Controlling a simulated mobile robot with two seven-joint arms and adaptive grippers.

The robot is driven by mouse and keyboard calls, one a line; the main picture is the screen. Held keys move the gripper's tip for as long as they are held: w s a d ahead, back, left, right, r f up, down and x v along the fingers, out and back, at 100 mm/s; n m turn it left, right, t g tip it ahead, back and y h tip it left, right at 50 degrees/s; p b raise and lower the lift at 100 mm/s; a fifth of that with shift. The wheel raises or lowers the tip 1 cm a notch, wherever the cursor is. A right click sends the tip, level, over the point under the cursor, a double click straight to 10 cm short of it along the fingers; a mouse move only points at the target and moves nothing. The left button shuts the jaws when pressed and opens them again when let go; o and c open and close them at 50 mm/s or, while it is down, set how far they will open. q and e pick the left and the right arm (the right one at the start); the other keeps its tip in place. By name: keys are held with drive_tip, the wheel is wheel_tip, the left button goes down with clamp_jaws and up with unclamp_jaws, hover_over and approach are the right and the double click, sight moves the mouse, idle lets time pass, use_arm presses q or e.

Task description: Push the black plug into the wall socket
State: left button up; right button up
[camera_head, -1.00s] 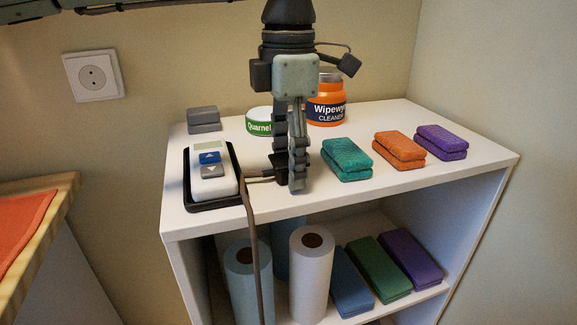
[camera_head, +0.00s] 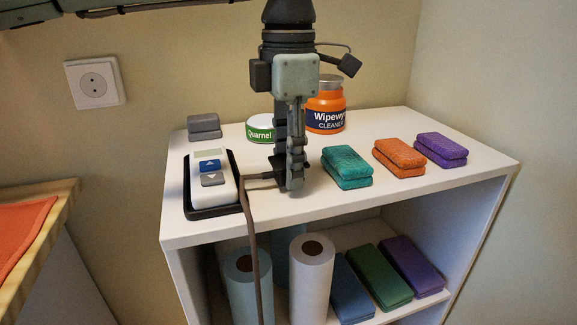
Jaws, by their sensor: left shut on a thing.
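The black plug (camera_head: 275,178) is a small dark piece at my left gripper's fingertips, low over the white shelf top and partly hidden by the fingers. My left gripper (camera_head: 292,184) points down and is shut on the plug. A brown cord (camera_head: 250,220) runs from the plug's left side and hangs over the shelf's front edge. The wall socket (camera_head: 94,83) is a white square plate with a round recess on the beige wall at upper left, well apart from the plug, with nothing in it. My right gripper is out of view.
The white shelf (camera_head: 330,198) carries a handset in a black tray (camera_head: 210,212), a grey block (camera_head: 203,126), a Quarnel tin (camera_head: 260,130), an orange cleaner tub (camera_head: 325,108), and teal, orange and purple blocks. A wooden table edge (camera_head: 60,215) is at left.

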sight(279, 160)
use_arm(q)
drive_tip(key=r, duration=0.2)
drive_tip(key=a+r, duration=0.1)
drive_tip(key=r, duration=0.1)
drive_tip(key=shift+a, duration=0.2)
drive_tip(key=a+r, duration=0.6)
drive_tip(key=a, duration=0.4)
drive_tip(key=shift+s+a, duration=0.15)
drive_tip(key=shift+s, duration=0.3)
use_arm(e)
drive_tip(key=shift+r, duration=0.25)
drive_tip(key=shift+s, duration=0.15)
